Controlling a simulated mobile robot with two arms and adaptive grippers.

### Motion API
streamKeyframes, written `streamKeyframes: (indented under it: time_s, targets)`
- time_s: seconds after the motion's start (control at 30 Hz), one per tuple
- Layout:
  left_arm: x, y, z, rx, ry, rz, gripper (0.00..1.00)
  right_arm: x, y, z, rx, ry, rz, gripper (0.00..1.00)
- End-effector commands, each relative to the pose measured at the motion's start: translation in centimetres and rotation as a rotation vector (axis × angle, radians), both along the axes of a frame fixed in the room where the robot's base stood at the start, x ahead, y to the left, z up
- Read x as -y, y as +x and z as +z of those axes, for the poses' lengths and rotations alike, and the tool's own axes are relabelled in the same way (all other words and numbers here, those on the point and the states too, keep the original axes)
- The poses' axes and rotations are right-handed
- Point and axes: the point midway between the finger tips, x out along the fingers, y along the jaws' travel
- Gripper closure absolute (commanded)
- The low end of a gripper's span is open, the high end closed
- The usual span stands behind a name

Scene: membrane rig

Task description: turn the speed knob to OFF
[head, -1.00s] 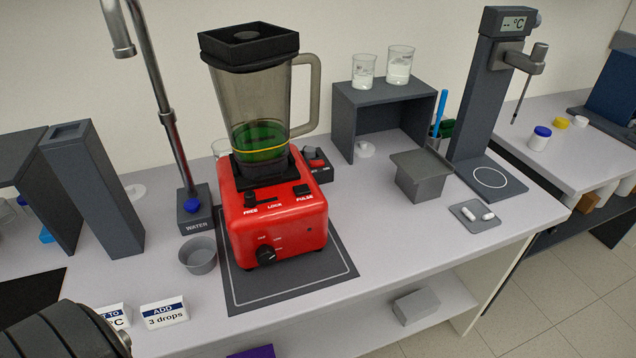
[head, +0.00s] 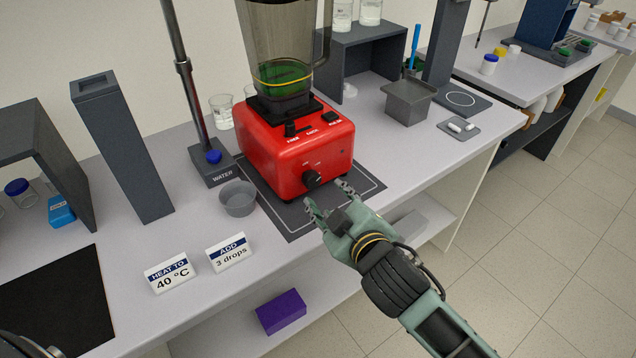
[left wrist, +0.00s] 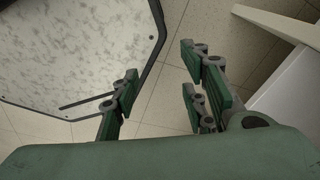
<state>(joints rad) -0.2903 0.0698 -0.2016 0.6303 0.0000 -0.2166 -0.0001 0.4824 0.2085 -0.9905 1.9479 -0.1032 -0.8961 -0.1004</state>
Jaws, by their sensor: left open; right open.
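The red blender base (head: 292,155) stands on a dark mat (head: 290,219) with a white border line. The jar (head: 280,50) above holds green liquid and is cut off at the top. My left gripper (left wrist: 160,101) is open and empty in the left wrist view, over the floor.
A grey bowl (head: 238,198) and the water tap base (head: 208,168) stand left of the blender. Two signs (head: 168,272) (head: 229,252) stand near the front edge. A grey box-shaped holder (head: 407,101) and a small tray (head: 459,129) are to the right.

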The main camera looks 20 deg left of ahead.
Motion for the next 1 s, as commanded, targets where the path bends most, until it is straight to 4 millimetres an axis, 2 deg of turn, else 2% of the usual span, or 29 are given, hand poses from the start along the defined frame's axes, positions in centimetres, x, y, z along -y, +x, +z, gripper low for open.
streamKeyframes:
  time_s: [0.17,0.5,0.7,1.0]
  targets:
    - [-0.2,-0.3,0.1,-0.006,0.002,-0.002,0.59,-1.1,0.9,0.1,0.024,-0.011,0.018,0.58]
    - [-1.2,-2.4,0.6,-0.037,0.015,-0.003,0.59,-3.8,4.5,-1.3,0.021,-0.012,0.017,0.58]
    - [-1.2,-2.0,0.7,-0.032,0.016,-0.002,0.59,-4.8,5.8,-1.8,0.022,-0.01,0.016,0.58]
    - [-1.1,-1.2,0.8,-0.019,0.015,-0.001,0.59,-5.0,6.1,-2.0,0.021,-0.009,0.017,0.58]
